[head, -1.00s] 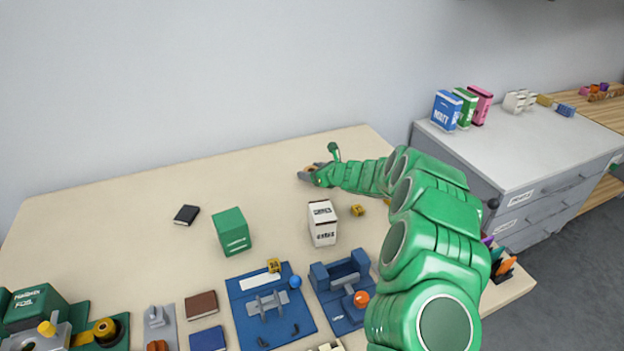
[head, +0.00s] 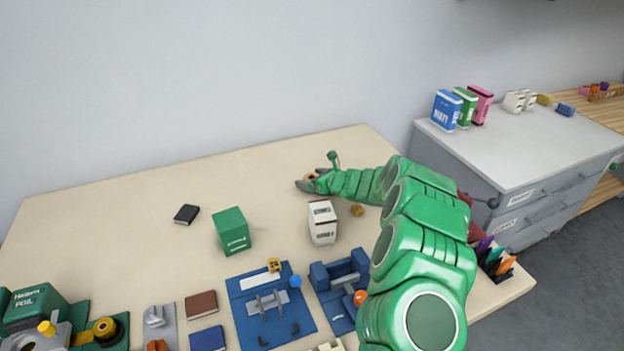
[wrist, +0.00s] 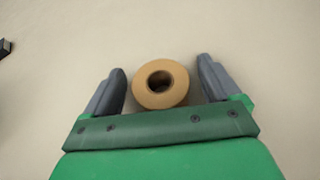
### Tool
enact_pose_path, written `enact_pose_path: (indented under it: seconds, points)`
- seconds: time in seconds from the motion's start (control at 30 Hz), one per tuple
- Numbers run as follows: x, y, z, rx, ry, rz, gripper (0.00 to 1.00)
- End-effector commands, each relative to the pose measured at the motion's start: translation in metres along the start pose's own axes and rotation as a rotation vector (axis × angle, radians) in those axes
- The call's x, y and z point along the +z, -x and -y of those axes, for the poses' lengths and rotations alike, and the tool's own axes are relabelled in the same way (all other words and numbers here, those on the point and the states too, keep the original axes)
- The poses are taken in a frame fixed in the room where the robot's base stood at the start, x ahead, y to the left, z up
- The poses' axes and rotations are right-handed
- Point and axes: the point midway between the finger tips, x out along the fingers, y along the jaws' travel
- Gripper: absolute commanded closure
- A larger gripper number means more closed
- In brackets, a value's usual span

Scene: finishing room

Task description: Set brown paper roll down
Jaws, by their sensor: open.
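The brown paper roll (wrist: 160,96) stands on end on the table in the wrist view, its dark core facing the camera. My gripper (wrist: 162,80) is open, with one grey finger on each side of the roll. A gap shows between the roll and each finger. In the head view my gripper (head: 311,180) is low over the far right part of the table (head: 130,200). Only a small part of the roll (head: 311,175) shows there between the fingers.
A dark notebook (head: 186,214) lies at left. The table's back is largely clear.

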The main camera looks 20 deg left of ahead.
Motion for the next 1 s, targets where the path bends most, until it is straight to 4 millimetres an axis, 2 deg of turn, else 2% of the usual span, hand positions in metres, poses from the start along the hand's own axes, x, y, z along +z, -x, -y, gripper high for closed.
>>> enact_pose_path:
  seconds: [0.23,0.37,1.0]
  points:
    - [0.003,0.001,0.000,0.000,0.000,0.001,0.10]
    - [0.003,0.009,0.000,0.000,-0.002,0.001,0.10]
    - [0.003,0.079,0.002,-0.003,-0.002,0.001,0.10]
